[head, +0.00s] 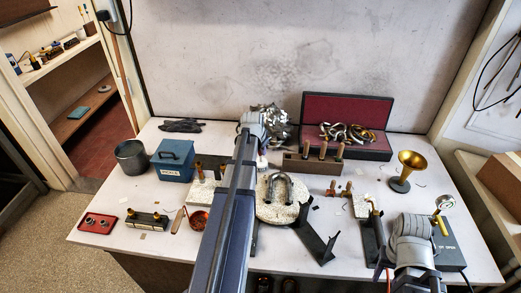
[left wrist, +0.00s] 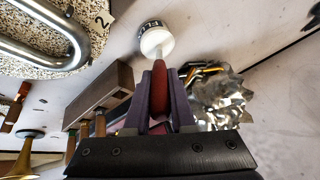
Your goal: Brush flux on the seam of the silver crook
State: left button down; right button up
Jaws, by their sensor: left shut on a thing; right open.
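The silver crook (head: 279,187) is a U-shaped tube lying on a pale, grainy board (head: 270,213) in the middle of the bench. Part of it shows at the upper left of the left wrist view (left wrist: 42,45), near a tag marked 2. I cannot make out its seam. My left gripper (left wrist: 159,88) is shut on the red handle of a brush (left wrist: 160,92). The brush's far end meets the white mouth of the flux jar (left wrist: 155,40); I cannot tell how deep it reaches. In the head view my left arm hides much of this. My right gripper (head: 412,268) is empty at the lower right.
Crumpled foil (left wrist: 218,98) lies close beside my left gripper. A wooden tool rack (head: 313,163) and a red-lined case (head: 347,115) stand behind the crook. A dark angled stand (head: 318,243) is in front. A brass bell (head: 405,170) stands at right, a blue box (head: 173,160) at left.

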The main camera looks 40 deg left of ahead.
dwell(0.6)
pick_arm(q)
notch_tip(320, 180, up, 7)
jog(key=p, duration=0.7)
pick_arm(e)
notch_tip(320, 180, up, 7)
